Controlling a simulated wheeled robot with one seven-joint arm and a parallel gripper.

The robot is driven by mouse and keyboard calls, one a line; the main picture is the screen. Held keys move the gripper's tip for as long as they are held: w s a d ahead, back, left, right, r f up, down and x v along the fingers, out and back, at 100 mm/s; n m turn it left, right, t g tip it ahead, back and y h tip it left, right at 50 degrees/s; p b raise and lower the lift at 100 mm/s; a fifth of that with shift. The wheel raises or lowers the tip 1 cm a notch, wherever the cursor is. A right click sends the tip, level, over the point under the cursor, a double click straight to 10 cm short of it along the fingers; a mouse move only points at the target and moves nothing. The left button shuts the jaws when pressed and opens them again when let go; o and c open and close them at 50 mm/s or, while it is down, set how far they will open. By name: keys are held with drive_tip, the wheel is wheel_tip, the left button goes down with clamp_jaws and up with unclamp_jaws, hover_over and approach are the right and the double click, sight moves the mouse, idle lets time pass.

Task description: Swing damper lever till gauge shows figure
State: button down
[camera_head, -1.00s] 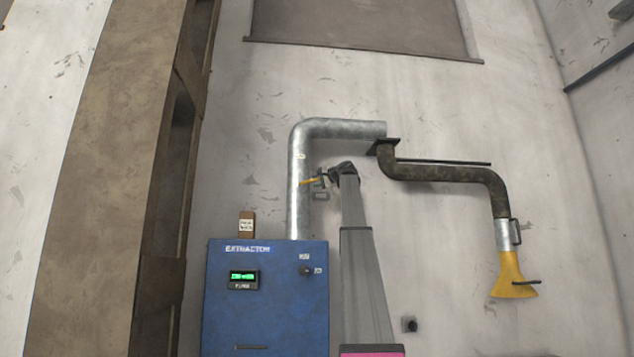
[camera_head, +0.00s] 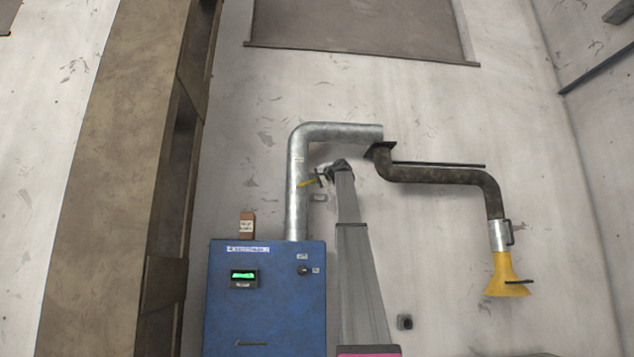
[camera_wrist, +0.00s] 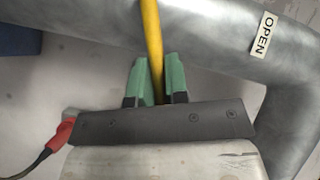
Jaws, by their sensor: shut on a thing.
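The yellow damper lever (camera_head: 306,183) sticks out from the vertical part of the galvanised duct (camera_head: 297,205). In the wrist view the lever (camera_wrist: 152,45) runs down between the green fingers of my gripper (camera_wrist: 154,82), which is shut on it. In the head view my gripper (camera_head: 322,180) is small beside the duct. An OPEN label (camera_wrist: 263,33) is on the duct in the wrist view. The gauge (camera_head: 244,279) is a lit green display on the blue extractor cabinet (camera_head: 265,320); its figure is too blurred to read.
A dark jointed extraction arm (camera_head: 440,173) with a yellow hood (camera_head: 509,278) hangs at the right. A brown block with a label (camera_head: 247,225) stands on the cabinet. A brown upright frame (camera_head: 110,180) is at the left. The wall between duct and hood is mostly bare.

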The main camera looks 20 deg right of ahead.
drive_tip(key=shift+a+r+n, duration=0.1)
drive_tip(key=shift+r+n, duration=0.15)
drive_tip(key=shift+n, duration=0.05)
drive_tip(key=shift+w+r+g, duration=0.1)
drive_tip(key=shift+g, duration=0.2)
drive_tip(key=c, duration=1.1)
unclamp_jaws()
drive_tip(key=shift+a, duration=0.1)
drive_tip(key=v, duration=1.1)
drive_tip(key=shift+a, duration=0.1)
